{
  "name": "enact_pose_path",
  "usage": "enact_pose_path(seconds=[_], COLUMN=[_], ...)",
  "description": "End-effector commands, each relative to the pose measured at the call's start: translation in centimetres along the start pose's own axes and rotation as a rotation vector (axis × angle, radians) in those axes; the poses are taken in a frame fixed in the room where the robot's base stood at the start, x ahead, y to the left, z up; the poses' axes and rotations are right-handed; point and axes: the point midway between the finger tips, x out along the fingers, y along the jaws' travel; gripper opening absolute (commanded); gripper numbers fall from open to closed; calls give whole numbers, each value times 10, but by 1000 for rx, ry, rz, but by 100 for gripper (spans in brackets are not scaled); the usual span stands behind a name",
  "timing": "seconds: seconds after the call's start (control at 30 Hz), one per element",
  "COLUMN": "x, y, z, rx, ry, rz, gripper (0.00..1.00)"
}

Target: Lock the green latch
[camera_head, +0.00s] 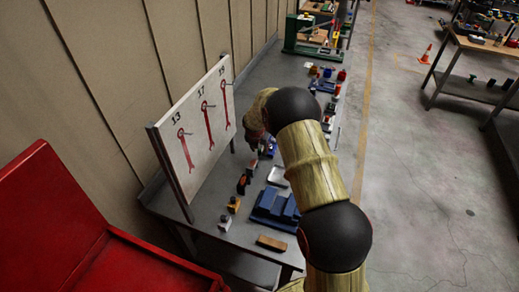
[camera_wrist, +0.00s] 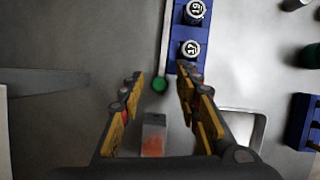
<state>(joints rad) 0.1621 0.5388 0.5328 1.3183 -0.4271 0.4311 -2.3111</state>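The green latch seems to be the thin pale lever with a round green knob (camera_wrist: 160,84) at its end, in the wrist view. The lever runs alongside a blue rack (camera_wrist: 183,62) that holds sockets marked 19 and 17. My gripper (camera_wrist: 160,78) is open, its yellow-and-black fingers spread to either side of the knob. The knob appears midway between the fingertips, with gaps on both sides. I cannot tell how far below the fingertips it lies. In the head view my arm hides most of this spot.
A small grey block with an orange face (camera_wrist: 153,140) lies below the fingers. A metal tray (camera_wrist: 258,128) is to the right. A blue block (camera_head: 274,208) and small items crowd the grey bench. A white wrench board (camera_head: 195,130) stands along its left side.

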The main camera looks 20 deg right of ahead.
Motion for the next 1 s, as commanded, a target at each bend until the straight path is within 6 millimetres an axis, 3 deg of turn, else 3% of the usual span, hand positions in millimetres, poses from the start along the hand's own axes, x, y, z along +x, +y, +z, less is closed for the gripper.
enact_pose_path(seconds=[0.27, 0.7, 1.0], x=[-11, -93, -118], y=[0, 0, 0], z=[1, 0, 0], rx=[0, 0, 1], ry=[-1, -1, 1], rz=[1, 0, -1], gripper=[33, 33, 33])
